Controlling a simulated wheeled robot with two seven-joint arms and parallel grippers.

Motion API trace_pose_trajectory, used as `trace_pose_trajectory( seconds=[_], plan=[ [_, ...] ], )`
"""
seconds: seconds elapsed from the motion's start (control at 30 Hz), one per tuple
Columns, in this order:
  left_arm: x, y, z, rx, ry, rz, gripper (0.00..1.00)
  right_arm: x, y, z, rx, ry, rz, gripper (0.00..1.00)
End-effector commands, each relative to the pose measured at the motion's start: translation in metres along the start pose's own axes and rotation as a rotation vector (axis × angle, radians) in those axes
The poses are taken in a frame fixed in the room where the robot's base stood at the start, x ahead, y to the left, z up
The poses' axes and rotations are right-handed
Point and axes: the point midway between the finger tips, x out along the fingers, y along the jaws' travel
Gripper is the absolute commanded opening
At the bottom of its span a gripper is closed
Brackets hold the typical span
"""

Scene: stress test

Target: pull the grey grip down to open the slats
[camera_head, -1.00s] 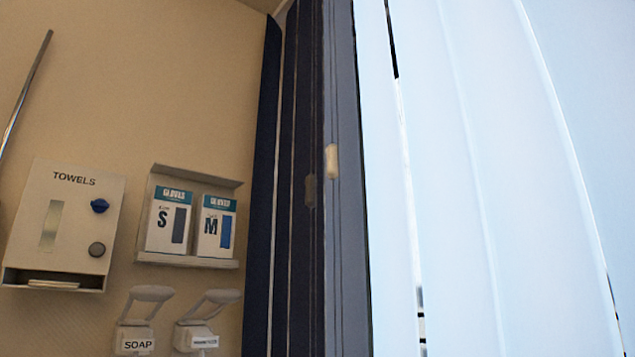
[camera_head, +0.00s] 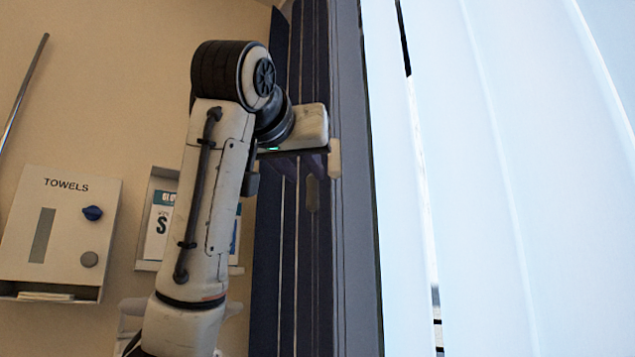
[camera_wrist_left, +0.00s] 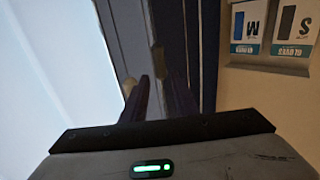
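A grey-brown grip (camera_head: 312,193) hangs against the dark vertical strips beside the window; it also shows in the left wrist view (camera_wrist_left: 158,60). A cream grip (camera_head: 334,158) hangs just right of and above it, and it shows in the left wrist view (camera_wrist_left: 129,86). Pale, tall slats (camera_head: 480,180) cover the right half, with narrow gaps between them. My left gripper (camera_head: 322,152) reaches in above the grey-brown grip, its fingertips close to the cream one. In the left wrist view its dark fingers (camera_wrist_left: 158,95) are apart, with nothing seen held. Contact cannot be told. My right gripper is out of view.
A towel dispenser (camera_head: 60,235) is on the tan wall at left. A glove-box holder (camera_head: 155,200) is partly hidden behind my left arm. A metal rod (camera_head: 24,92) is at the upper left.

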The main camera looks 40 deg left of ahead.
Motion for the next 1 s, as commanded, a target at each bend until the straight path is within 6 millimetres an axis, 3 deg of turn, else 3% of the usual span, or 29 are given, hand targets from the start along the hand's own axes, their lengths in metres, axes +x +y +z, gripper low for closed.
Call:
trace_pose_trajectory(
  seconds=[0.2, 0.4, 0.8, 0.97, 1.0],
  plan=[
    [0.044, -0.001, -0.003, 0.001, -0.003, -0.003, 0.27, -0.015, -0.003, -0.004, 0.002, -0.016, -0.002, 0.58],
    [0.069, 0.000, -0.002, 0.000, -0.001, 0.000, 0.27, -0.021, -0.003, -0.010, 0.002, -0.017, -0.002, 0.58],
    [0.077, 0.000, 0.000, 0.000, 0.001, 0.000, 0.27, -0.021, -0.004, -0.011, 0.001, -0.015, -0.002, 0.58],
    [0.077, 0.000, 0.000, 0.000, 0.001, 0.000, 0.00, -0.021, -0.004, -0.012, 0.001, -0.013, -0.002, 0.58],
    [0.077, 0.000, 0.000, 0.000, 0.001, 0.000, 0.00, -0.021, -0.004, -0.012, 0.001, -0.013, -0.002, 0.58]
  ],
)
